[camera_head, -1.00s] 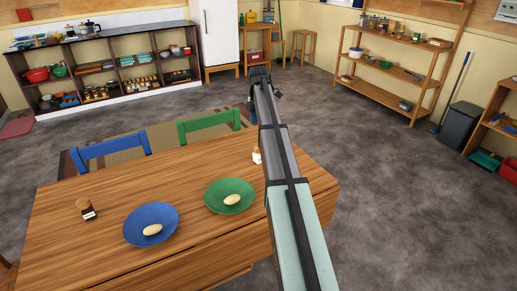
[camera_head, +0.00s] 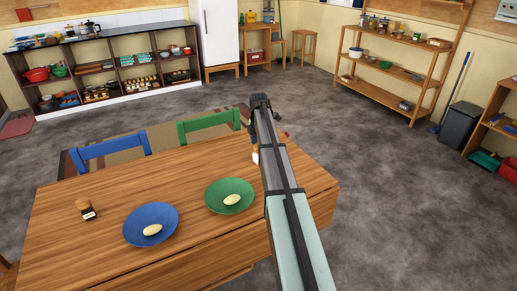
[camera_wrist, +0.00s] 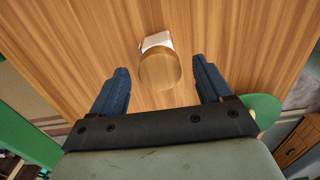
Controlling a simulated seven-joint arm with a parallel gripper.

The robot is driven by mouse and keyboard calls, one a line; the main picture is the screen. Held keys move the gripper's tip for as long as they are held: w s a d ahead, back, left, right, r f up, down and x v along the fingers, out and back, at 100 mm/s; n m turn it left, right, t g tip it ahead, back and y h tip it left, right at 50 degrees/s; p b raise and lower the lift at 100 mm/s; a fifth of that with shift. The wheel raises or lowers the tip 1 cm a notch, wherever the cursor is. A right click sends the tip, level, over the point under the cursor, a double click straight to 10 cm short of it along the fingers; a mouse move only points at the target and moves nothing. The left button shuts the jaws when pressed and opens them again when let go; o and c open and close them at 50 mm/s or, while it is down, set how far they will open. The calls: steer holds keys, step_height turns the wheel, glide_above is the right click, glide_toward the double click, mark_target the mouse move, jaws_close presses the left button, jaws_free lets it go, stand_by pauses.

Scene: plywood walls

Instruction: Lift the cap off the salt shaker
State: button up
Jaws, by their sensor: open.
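The salt shaker has a white body (camera_wrist: 157,41) and a round wooden cap (camera_wrist: 160,72). In the wrist view it stands on the wooden table, seen from above, with the cap between and slightly beyond my fingertips. In the head view only a sliver of the salt shaker (camera_head: 255,157) shows beside my arm, near the table's far right part. My gripper (camera_wrist: 160,64) is open, with one blue finger on each side of the cap and a gap to both. In the head view my gripper (camera_head: 261,101) is above the table's far edge.
The table (camera_head: 180,170) holds a dark shaker with a wooden cap (camera_head: 86,208), a blue plate (camera_head: 135,232) and a green plate (camera_head: 217,204), each with a pale oval item. A blue chair (camera_head: 110,148) and a green chair (camera_head: 208,122) stand along the far side.

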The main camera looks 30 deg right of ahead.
steer(key=c, duration=1.1)
